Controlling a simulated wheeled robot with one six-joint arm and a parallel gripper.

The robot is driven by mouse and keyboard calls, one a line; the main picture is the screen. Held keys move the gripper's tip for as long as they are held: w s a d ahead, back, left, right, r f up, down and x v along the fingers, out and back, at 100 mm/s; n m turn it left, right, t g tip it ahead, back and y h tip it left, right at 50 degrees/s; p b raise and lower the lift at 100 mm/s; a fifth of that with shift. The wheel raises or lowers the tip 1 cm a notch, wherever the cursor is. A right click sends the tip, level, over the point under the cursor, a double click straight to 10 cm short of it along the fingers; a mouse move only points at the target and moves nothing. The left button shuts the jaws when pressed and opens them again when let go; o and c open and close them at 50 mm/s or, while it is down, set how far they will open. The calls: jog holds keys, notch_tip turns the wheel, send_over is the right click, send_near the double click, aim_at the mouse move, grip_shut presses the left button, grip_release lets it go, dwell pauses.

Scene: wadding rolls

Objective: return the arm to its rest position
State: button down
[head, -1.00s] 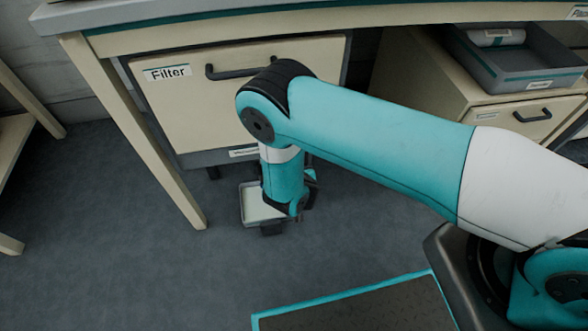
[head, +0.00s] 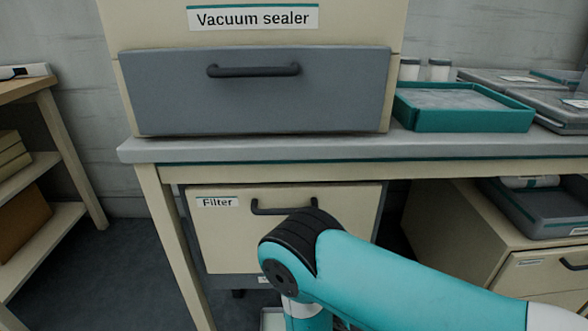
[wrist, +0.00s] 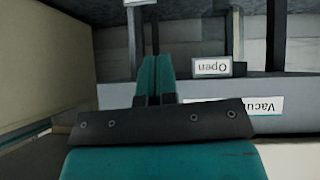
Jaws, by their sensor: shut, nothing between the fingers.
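My arm (head: 410,285) is teal and bent at the elbow, in front of the filter drawer in the head view. Its lower part drops out of the bottom of the picture, so my gripper is hidden there. In the wrist view my gripper (wrist: 154,72) shows two teal fingers close together, shut with nothing between them. A small white label reading "Open" (wrist: 211,67) shows upside down beyond the fingers. A label beginning "Vacu" (wrist: 262,105) is upside down at the right.
The filter drawer (head: 225,240) is under the bench (head: 440,166). A vacuum sealer (head: 340,75) with a grey drawer stands on top. A teal tray (head: 465,121) is to its right. A wooden shelf (head: 45,165) stands at the left; a grey tray (head: 560,212) is low at right.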

notch_tip(320, 180, up, 27)
jog(key=s+g+y, duration=0.1)
jog(key=g, duration=0.5)
jog(key=s+d+r+n+g+y, duration=0.2)
jog(key=s+r+n, duration=0.2)
jog(key=s+r, duration=0.55)
jog(key=s+d+r+n+g+y, duration=0.1)
jog(key=s+d+r+n+y, duration=0.15)
jog(key=s+r, duration=0.7)
notch_tip(320, 180, up, 32)
jog(key=a+p, duration=0.1)
jog(key=p, duration=3.1)
jog(key=shift+s+f+p, duration=0.15)
jog(key=shift+s+p, duration=0.15)
jog(key=shift+n, duration=0.25)
